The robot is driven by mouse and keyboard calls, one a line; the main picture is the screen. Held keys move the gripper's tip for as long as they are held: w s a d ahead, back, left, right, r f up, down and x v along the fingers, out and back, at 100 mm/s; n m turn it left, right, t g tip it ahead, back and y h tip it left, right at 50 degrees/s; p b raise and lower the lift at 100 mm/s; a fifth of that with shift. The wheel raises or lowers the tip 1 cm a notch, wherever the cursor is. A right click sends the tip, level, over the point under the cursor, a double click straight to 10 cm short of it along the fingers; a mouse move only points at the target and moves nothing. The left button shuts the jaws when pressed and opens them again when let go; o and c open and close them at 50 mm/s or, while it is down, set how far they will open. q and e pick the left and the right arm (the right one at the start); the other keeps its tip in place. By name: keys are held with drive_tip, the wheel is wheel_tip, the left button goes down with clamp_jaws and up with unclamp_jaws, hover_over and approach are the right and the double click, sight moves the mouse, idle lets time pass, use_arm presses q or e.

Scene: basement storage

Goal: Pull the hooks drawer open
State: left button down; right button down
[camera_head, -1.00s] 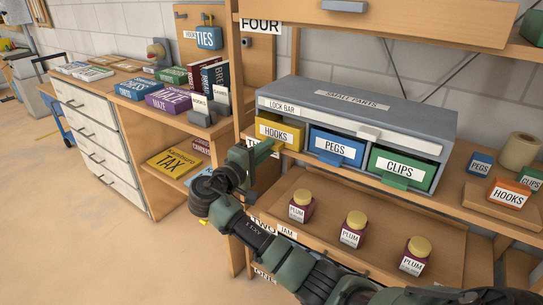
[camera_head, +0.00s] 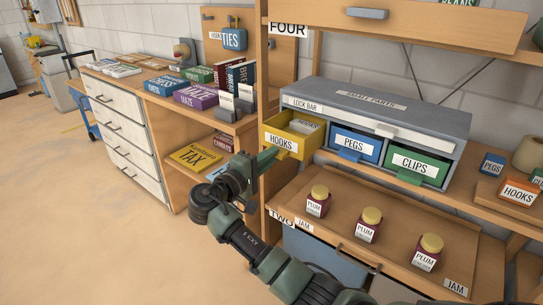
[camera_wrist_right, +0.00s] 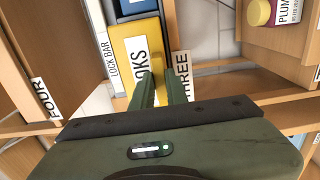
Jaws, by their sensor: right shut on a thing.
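The yellow hooks drawer (camera_head: 292,138) is the left one in the grey small parts cabinet (camera_head: 400,100). It stands part-way out of the cabinet, and pale labelled contents show inside it. My right gripper (camera_head: 270,158) is at the drawer's front, shut on its pull tab. In the right wrist view, the fingers (camera_wrist_right: 160,88) reach the yellow drawer front (camera_wrist_right: 136,52); the tab between them is mostly hidden. My left gripper is not in view.
The blue pegs drawer (camera_head: 355,146) and green clips drawer (camera_head: 417,164) are shut beside it. A white lock bar (camera_head: 372,127) runs above the drawers. Several plum jars (camera_head: 369,224) stand on the shelf below. A wooden post (camera_head: 270,90) stands left of the cabinet.

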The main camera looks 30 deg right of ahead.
drive_tip(key=c, duration=1.4)
unclamp_jaws()
drive_tip(key=v, duration=0.8)
drive_tip(key=shift+d, duration=0.1)
